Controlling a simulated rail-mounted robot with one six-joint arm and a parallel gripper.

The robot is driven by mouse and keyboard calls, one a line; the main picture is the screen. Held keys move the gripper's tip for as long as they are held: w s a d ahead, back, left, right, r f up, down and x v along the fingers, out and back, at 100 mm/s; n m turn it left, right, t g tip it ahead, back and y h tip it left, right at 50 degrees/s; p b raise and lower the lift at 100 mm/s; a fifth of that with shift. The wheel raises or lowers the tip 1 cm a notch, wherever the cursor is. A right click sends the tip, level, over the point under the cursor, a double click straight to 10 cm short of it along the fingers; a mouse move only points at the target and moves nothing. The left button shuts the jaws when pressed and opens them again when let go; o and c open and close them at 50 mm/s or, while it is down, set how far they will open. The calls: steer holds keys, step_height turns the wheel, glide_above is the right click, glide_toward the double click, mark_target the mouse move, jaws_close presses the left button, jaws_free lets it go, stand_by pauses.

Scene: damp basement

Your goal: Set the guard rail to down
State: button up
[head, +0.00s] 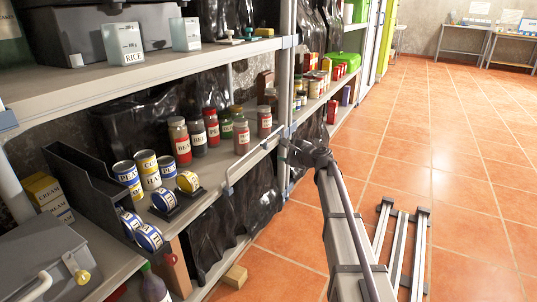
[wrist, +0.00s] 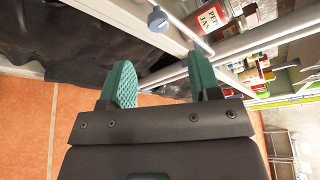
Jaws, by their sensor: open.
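The guard rail (head: 254,163) is a thin pale bar along the front of the middle shelf, at the shelf's right-hand end. I cannot tell for sure whether it stands up or down. In the wrist view the rail (wrist: 187,28) runs slantwise at the top, with a blue-grey knob (wrist: 158,19) beside it. My gripper (head: 285,148) is at the rail's far end, near the shelf upright. In the wrist view its teal fingers (wrist: 160,78) are apart with nothing held between them. The rail's end lies just beyond the right finger; contact is unclear.
The middle shelf (head: 222,165) holds several jars (head: 212,127) and tins (head: 147,168) behind the rail. A shelf upright (head: 285,85) stands close to my gripper. A grey rack (head: 401,240) lies on the tiled floor at right. Open floor (head: 440,140) extends beyond.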

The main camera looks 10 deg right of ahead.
mark_target(267, 147)
steer(key=b+x, duration=0.2)
steer(key=x, duration=0.9)
steer(key=shift+s+f, duration=0.1)
jaws_close()
